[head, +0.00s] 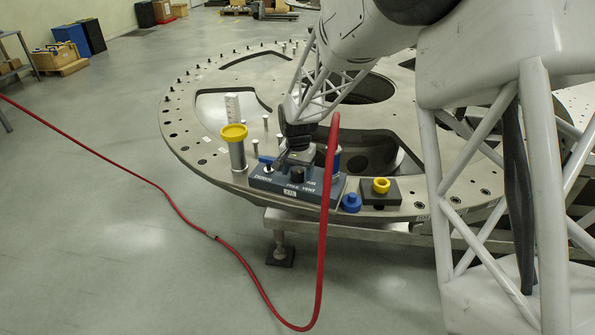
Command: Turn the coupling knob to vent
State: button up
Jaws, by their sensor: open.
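The blue coupling box (325,197) sits on the near rim of the round turret plate, with small white lettering on its face; one word at its right looks like VENT. A black knob (297,174) stands on its top; which mark it points to is too small to tell. My gripper (285,163) is open and points down over the back of the box, just behind and left of the black knob. Whether it touches anything is unclear. The gripper hides part of the box's back.
A red hose (321,240) arches up beside the gripper and trails across the floor. A yellow-topped cylinder (236,153) stands left of the box. A blue cap (351,203) and a dark block with a yellow ring (381,186) sit right. Short pins dot the turret plate (212,76).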

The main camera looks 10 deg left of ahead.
aim_at(300, 170)
jog(key=shift+r, duration=3.95)
jog(key=shift+s+d+r, duration=0.2)
jog(key=shift+d+r, duration=0.05)
jog(key=shift+d, duration=0.1)
jog(key=s+d+r+n+t, duration=0.1)
jog(key=s+d+r, duration=0.5)
jog(key=s+d, duration=0.3)
jog(key=s+d+r, duration=0.5)
jog(key=s+d, duration=0.3)
jog(key=d, duration=0.2)
jog(key=s+d, duration=0.5)
jog(key=s, duration=0.6)
jog(key=s+d+n+t, duration=0.1)
jog(key=s+d, duration=0.5)
jog(key=s, duration=0.6)
jog(key=shift+f+t, duration=0.3)
jog(key=shift+f, duration=0.05)
